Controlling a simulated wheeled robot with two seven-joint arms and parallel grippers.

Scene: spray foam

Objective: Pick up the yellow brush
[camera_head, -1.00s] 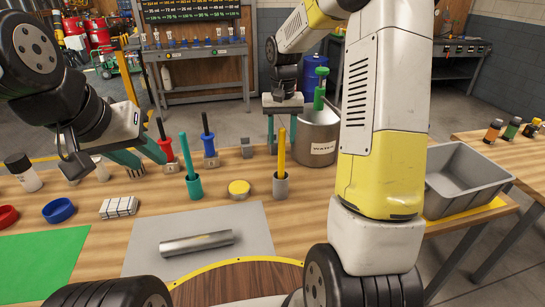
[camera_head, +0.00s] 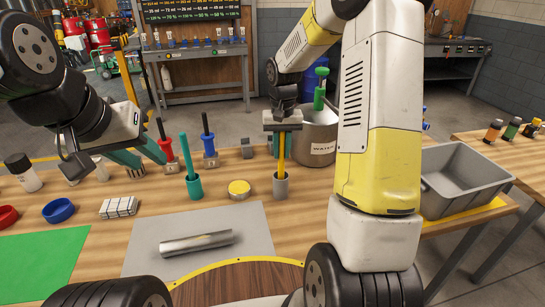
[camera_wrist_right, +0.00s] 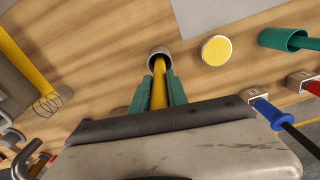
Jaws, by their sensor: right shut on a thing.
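The yellow brush (camera_head: 281,152) stands upright in a small grey cup (camera_head: 280,186) on the table, behind the grey mat. My right gripper (camera_head: 282,140) is above the cup, its green fingers shut on the brush's yellow handle. In the right wrist view the handle (camera_wrist_right: 159,84) runs between the two fingers (camera_wrist_right: 160,91) down into the cup (camera_wrist_right: 159,53). The brush's lower end is hidden in the cup. My left gripper (camera_head: 143,157) is at the left above the table, its two green fingers apart, with nothing seen between them.
A grey pot (camera_head: 318,145) marked WATER stands just right of my right gripper. A teal cup (camera_head: 193,186) with a green handle and a yellow round pad (camera_head: 239,189) are to the left. A metal cylinder (camera_head: 196,243) lies on the grey mat (camera_head: 255,235). A grey bin (camera_head: 465,175) is at the right.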

